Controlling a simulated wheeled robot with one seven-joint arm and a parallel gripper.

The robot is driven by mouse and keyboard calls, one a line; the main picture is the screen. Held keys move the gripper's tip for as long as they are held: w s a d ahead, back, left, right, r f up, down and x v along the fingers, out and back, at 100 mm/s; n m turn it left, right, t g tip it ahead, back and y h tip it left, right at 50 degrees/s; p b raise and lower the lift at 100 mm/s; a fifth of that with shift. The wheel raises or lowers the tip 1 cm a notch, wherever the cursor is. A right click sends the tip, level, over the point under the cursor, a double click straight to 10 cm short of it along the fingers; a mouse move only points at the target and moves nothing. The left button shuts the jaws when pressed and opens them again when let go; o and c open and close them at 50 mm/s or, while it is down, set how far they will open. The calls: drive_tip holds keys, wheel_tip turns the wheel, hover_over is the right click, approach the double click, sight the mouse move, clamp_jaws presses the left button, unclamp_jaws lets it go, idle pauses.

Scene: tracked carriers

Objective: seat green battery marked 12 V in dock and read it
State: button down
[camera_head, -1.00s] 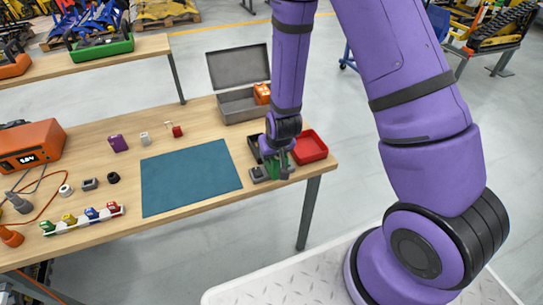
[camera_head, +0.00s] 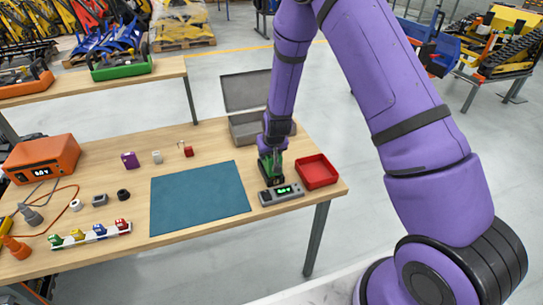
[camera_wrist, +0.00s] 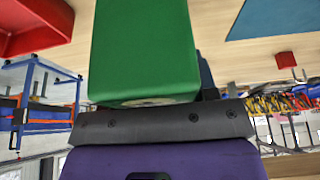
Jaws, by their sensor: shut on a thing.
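My gripper (camera_head: 274,150) is shut on the green battery and points down at the right end of the table. The green battery (camera_head: 264,161) is upright, low at the back of the dock; it fills the middle of the wrist view (camera_wrist: 145,50). Its 12 V mark does not show. The grey dock (camera_head: 268,199) has a lit green display (camera_head: 284,191) on its front, with digits too small to read surely. The dark bay behind the display is partly hidden by my gripper and the battery, so I cannot tell how deep the battery sits.
A red tray (camera_head: 331,173) stands right of the dock, and a teal mat (camera_head: 200,198) lies left. An open grey case (camera_head: 240,130) is behind. An orange unit (camera_head: 68,152), small coloured blocks and a white strip (camera_head: 72,241) are farther left.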

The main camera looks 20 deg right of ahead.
drive_tip(key=shift+w+f, duration=0.1)
drive_tip(key=shift+f, duration=1.6)
drive_tip(key=shift+c, duration=2)
unclamp_jaws()
drive_tip(key=shift+f, duration=0.15)
